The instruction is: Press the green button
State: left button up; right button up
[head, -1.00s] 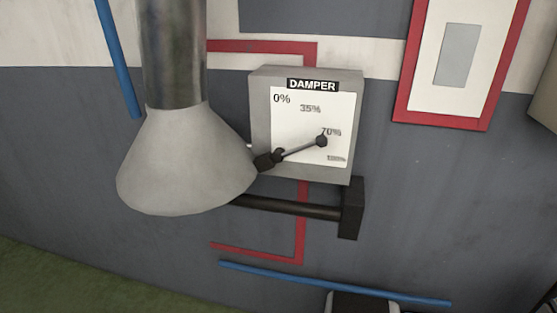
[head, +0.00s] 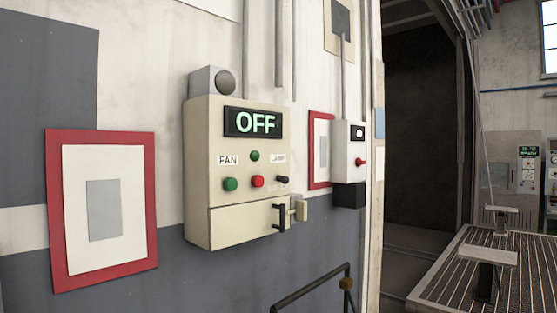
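A cream control box (head: 205,150) hangs on the wall left of the picture's middle. On its front, below the word FAN, is a round green button (head: 230,184). A smaller green round piece (head: 254,156) sits above and to its right; I cannot tell if it is a button or a light. A red button (head: 257,181) is right of the green button. A lit display (head: 254,122) above reads OFF. Neither of my grippers is in view, and nothing covers the buttons.
A black knob (head: 282,180) sits under the word LAMP, and a black handle (head: 279,218) is on the lower cover. A red-framed panel (head: 150,200) hangs to the left. A small white box (head: 347,150) with a red knob is to the right. A dark rail (head: 310,288) stands below.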

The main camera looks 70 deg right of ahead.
aim_at(231, 183)
jog(key=z, duration=1.95)
